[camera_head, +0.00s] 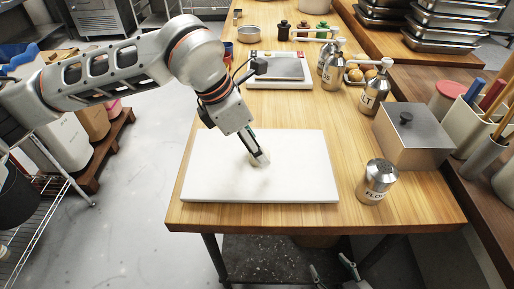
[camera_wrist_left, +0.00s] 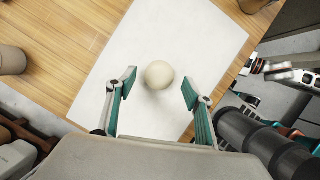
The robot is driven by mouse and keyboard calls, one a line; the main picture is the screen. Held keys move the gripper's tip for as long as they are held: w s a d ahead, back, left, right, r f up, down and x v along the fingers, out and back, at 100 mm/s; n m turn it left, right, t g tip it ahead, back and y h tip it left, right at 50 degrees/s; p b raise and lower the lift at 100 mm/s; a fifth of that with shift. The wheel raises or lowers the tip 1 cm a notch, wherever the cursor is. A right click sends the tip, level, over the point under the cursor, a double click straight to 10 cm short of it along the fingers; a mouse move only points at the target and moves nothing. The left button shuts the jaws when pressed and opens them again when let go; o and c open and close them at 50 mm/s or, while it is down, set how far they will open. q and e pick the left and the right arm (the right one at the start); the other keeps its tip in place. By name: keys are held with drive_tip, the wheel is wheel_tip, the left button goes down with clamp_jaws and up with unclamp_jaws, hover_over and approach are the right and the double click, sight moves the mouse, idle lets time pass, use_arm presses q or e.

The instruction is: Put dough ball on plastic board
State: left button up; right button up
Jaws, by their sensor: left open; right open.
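The pale round dough ball (camera_wrist_left: 159,74) shows in the left wrist view against the white plastic board (camera_wrist_left: 212,45), with a soft shadow beside it. It appears to rest on the board. My left gripper (camera_wrist_left: 158,90) is open, one finger on each side of the ball, with visible gaps. In the head view, the left gripper (camera_head: 258,160) points down over the middle of the board (camera_head: 305,175), and the ball is hard to make out at its tips. My right gripper (camera_head: 334,270) is open and empty at the bottom, below the table's front edge.
A flour shaker (camera_head: 377,182) stands right of the board, with a metal box (camera_head: 412,136) behind it. A scale (camera_head: 280,68) and pump bottles (camera_head: 372,88) stand farther back. Bare wood (camera_head: 320,215) shows along the table's front.

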use_arm(q)
drive_tip(key=v, duration=1)
drive_tip(key=shift+f, duration=0.15)
